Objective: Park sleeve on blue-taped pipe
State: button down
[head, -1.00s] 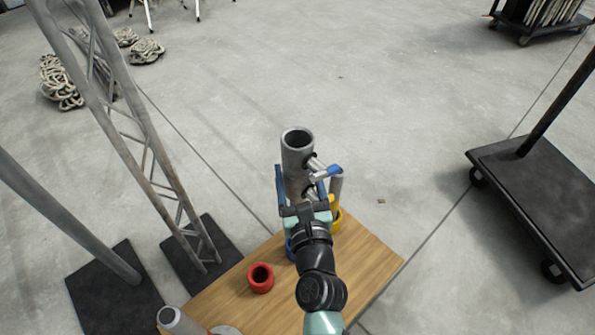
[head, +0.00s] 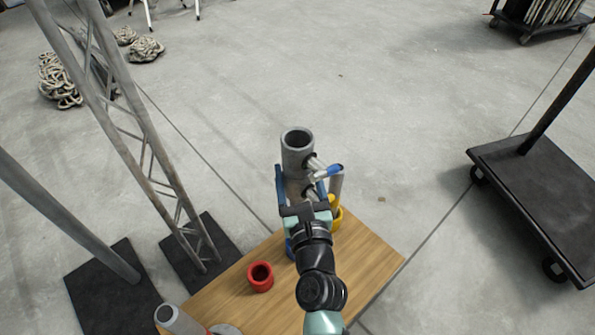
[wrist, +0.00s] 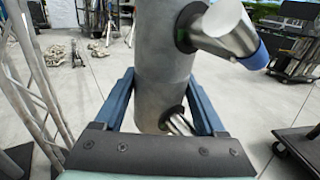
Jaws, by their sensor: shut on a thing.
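A grey metal sleeve (head: 293,160) stands about upright between the blue fingers of my gripper (head: 299,178). In the wrist view the sleeve (wrist: 160,70) fills the space between both fingers. Two side fittings stick out of it to the right, the upper one with a blue end (wrist: 255,56). My gripper is shut on the sleeve. A blue ring (head: 289,249) shows in part beside my wrist, low over the board; the blue-taped pipe is otherwise hidden by my arm and the sleeve. I cannot tell whether the sleeve is over a pipe.
A wooden board (head: 226,301) carries a red open ring (head: 260,278), a grey pipe (head: 172,317) at the front left, and a pipe with a yellow base (head: 336,214) right beside my gripper. A truss (head: 150,165) stands left and a black cart (head: 540,195) right.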

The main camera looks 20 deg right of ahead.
grip_release()
jog(key=shift+f, duration=0.2)
jog(key=b+v, duration=0.1)
jog(key=v, duration=1.2)
jog(key=shift+r, duration=0.2)
jog(key=shift+w, duration=0.1)
